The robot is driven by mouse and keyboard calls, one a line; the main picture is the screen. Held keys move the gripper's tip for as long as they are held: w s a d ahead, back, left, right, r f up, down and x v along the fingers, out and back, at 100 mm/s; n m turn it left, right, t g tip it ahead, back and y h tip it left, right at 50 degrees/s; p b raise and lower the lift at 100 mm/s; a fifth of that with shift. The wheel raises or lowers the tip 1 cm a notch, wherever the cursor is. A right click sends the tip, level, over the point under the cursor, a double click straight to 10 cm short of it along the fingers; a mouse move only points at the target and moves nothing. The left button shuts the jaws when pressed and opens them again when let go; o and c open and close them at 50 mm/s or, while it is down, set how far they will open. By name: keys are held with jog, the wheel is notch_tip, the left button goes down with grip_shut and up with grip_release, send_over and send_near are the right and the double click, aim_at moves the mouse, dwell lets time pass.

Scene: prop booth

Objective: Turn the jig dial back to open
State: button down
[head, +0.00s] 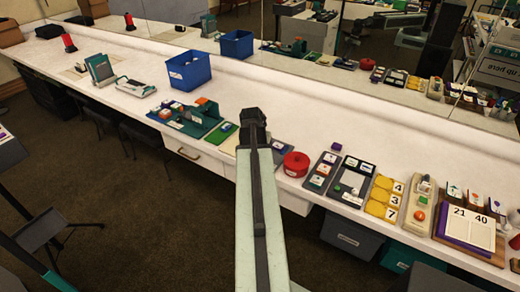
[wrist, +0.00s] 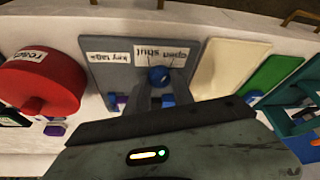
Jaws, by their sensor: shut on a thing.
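A blue piece and a purple piece show lower on the board. In the head view my gripper (head: 252,128) is over the bench and my arm hides most of the jig.
A red round tub (wrist: 42,82) stands left of the jig in the wrist view, close to the board. A cream board (wrist: 228,68) and a green board (wrist: 277,76) lie to the right. In the head view, a blue bin (head: 190,72) stands farther left; the bench behind my gripper is clear.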

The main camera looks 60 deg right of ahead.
jog(key=shift+w+m+g, duration=0.2)
jog(key=shift+m+g, duration=0.7)
jog(key=shift+m, duration=1.4)
jog(key=c, duration=1.1)
grip_release()
jog(key=shift+r, duration=0.1)
